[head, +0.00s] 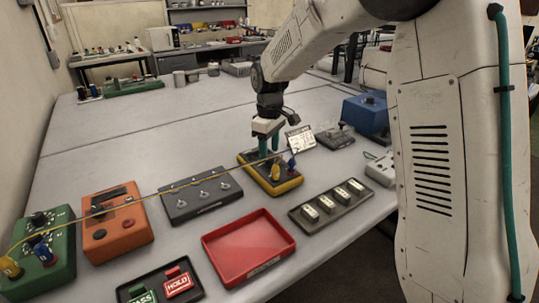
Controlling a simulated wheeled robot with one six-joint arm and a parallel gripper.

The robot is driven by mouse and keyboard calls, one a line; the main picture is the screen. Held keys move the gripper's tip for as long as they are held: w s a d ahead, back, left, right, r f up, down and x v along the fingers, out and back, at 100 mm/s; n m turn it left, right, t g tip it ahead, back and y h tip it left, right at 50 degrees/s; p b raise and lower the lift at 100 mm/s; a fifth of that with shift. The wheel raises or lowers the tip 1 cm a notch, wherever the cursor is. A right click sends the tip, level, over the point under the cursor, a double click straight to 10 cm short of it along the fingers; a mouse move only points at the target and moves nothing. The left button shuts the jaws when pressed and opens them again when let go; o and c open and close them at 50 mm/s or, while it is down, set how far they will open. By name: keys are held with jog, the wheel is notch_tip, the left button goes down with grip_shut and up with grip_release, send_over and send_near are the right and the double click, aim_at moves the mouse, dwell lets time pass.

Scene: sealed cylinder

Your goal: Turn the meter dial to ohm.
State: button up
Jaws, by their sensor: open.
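The meter (257,178) appears to be the yellow and black box near the middle of the table. A yellow plug (276,172) and a blue plug (292,162) stand on its near right part. My gripper (269,149) points down over the meter's far part, its two teal fingers open and a little apart. The dial is not visible; the fingers and plugs may cover it. I cannot tell whether the fingers touch anything or where the dial points.
A yellow cable (150,194) runs from the green box (50,275) toward the meter. An orange box (118,232), a dark switch panel (200,194), a red tray (248,246) and a black strip (331,205) lie around it. A blue box (366,114) stands behind right.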

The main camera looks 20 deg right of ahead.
aim_at(270, 161)
jog(key=shift+f, duration=1.25)
jog(key=c, duration=1)
jog(key=shift+o, duration=0.2)
